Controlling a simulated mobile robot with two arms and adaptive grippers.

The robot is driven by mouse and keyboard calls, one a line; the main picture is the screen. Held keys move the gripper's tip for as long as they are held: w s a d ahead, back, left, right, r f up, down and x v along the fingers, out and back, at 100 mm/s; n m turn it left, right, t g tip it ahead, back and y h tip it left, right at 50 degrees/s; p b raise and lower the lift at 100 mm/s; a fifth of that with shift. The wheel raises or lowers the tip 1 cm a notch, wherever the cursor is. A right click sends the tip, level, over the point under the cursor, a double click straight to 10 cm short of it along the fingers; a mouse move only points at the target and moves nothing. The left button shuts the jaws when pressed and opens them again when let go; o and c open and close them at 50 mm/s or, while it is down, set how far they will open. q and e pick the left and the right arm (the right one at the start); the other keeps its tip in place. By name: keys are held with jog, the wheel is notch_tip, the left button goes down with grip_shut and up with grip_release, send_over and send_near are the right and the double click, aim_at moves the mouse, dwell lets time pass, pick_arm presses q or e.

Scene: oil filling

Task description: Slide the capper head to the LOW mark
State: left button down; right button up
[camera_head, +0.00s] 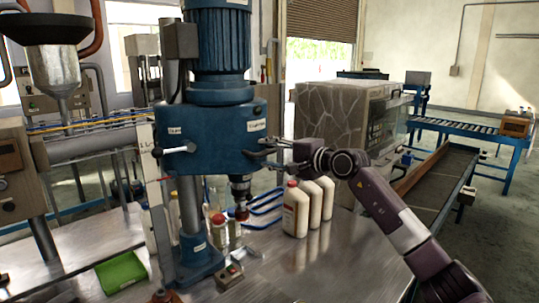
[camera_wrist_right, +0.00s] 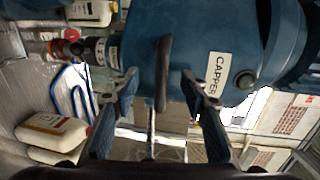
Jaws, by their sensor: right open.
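The blue capper head (camera_head: 215,135) is mounted on a steel column (camera_head: 190,207) with a large motor on top. In the right wrist view the head (camera_wrist_right: 200,50) fills the upper middle and bears a "CAPPER" label. A pale upright strip (camera_head: 151,170) stands left of the column; I cannot read any LOW mark on it. My right gripper (camera_head: 268,152) is at the head's right side. In the wrist view it (camera_wrist_right: 160,92) is open, with a dark handle bar (camera_wrist_right: 164,70) between its fingers; contact is not visible. My left gripper is not in view.
Several white bottles (camera_head: 296,212) stand right of the capper on the metal table (camera_head: 330,265).

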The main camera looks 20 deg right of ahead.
dwell(0.3)
jog(key=b+v, duration=0.4)
jog(key=v, duration=0.5)
jog(key=shift+b, duration=0.4)
jog(key=shift+d, duration=0.1)
